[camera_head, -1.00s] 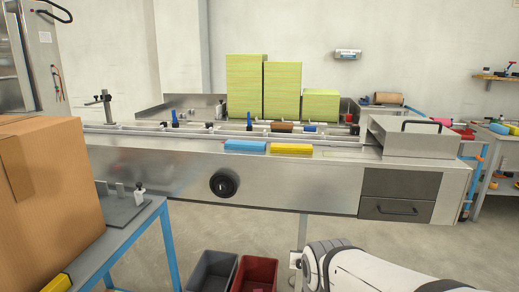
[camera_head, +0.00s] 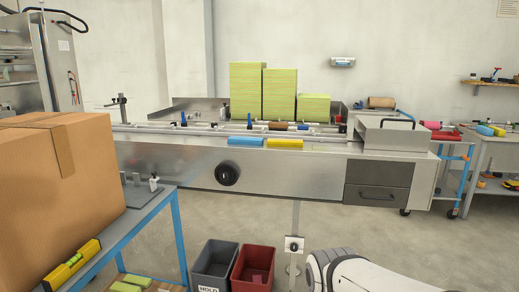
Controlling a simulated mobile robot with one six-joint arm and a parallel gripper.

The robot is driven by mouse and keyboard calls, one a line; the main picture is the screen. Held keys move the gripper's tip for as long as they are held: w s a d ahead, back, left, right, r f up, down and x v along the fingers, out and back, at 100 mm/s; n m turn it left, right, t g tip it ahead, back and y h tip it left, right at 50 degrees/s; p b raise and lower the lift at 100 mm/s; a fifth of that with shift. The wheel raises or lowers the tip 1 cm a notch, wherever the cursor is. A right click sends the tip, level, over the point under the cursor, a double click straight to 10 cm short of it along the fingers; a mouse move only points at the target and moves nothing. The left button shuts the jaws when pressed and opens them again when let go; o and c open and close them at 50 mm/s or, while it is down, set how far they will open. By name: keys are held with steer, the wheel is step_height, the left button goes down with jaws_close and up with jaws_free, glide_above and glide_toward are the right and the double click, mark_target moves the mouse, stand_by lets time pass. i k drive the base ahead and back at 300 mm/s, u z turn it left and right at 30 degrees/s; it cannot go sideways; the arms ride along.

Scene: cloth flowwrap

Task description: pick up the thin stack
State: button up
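Three green-and-yellow striped stacks stand upright side by side behind the machine's rail: a tall left stack (camera_head: 246,92), a slightly lower middle stack (camera_head: 279,95) and a clearly shorter right stack (camera_head: 313,108). The right stack is the lowest of the three. Their lower edges are partly hidden by the rail. My white arm shows at the bottom right, but my gripper is out of view.
The steel machine (camera_head: 290,170) spans the middle, with a blue block (camera_head: 245,140) and a yellow block (camera_head: 285,143) on its front edge. A cardboard box (camera_head: 60,195) sits on the left table. A grey bin (camera_head: 214,265) and a red bin (camera_head: 252,270) stand on the floor.

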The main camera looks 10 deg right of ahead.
mark_target(270, 142)
steer(key=z, duration=0.4)
steer(key=i, duration=2)
steer(key=u, duration=0.9)
steer(key=k, duration=0.7)
steer(key=u, duration=0.2)
steer(key=i, duration=0.7)
steer(key=z, duration=0.15)
